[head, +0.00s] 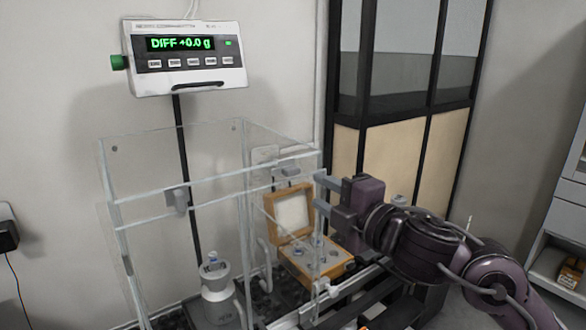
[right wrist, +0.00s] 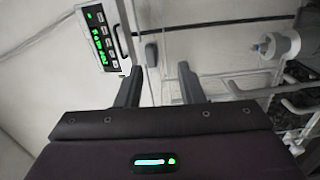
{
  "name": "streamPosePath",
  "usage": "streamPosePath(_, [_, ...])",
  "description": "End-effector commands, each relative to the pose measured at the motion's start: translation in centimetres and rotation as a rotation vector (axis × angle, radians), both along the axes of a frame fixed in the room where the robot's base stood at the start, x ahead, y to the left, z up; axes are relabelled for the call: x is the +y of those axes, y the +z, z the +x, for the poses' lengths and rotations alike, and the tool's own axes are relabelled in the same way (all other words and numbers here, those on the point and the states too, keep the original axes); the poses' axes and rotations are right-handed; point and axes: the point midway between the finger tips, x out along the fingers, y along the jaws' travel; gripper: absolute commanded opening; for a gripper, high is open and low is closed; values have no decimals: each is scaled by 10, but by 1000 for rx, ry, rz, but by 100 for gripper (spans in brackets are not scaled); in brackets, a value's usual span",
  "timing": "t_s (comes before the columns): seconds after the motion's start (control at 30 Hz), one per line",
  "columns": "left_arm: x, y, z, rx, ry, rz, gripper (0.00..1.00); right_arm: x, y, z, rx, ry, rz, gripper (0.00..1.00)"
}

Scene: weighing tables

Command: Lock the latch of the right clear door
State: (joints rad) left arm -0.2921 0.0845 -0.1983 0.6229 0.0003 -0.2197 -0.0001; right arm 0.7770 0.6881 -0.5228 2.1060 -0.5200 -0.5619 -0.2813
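The clear weighing enclosure (head: 120,235) stands left of centre in the head view. Its right clear door (head: 284,205) is hard to tell apart from the other see-through panels. A small grey latch piece (head: 290,170) sits at the upper right of the enclosure; whether it is locked I cannot tell. My right gripper (head: 322,190) is by the enclosure's upper right edge, fingers pointing left. I see nothing gripped. My left gripper is not in view.
A wall display (head: 185,60) reads DIFF +0.0 g. A white knobbed weight (head: 214,285) is at the enclosure's lower part. An open wooden weight box (head: 290,215) shows behind the panels. Another grey fitting (head: 177,198) is on the front rail. A dark-framed cabinet (head: 400,130) stands behind.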

Motion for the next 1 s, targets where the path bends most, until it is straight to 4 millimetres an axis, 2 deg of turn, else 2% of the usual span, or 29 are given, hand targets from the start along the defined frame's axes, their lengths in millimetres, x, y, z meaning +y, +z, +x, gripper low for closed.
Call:
streamPosePath(0.07, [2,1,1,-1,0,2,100,5,10,-9,-33,11,-29,35])
streamPosePath(0.13, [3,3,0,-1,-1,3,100,9,13,-8,-40,15,-33,35])
streamPosePath(0.47, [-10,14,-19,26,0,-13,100,39,13,33,-37,16,-29,35])
streamPosePath(0.67, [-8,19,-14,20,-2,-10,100,49,12,49,-37,14,-30,35])
streamPosePath(0.97, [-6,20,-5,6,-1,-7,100,51,11,52,-37,14,-30,35])
streamPosePath(1.0, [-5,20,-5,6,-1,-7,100,51,11,52,-37,14,-30,31])
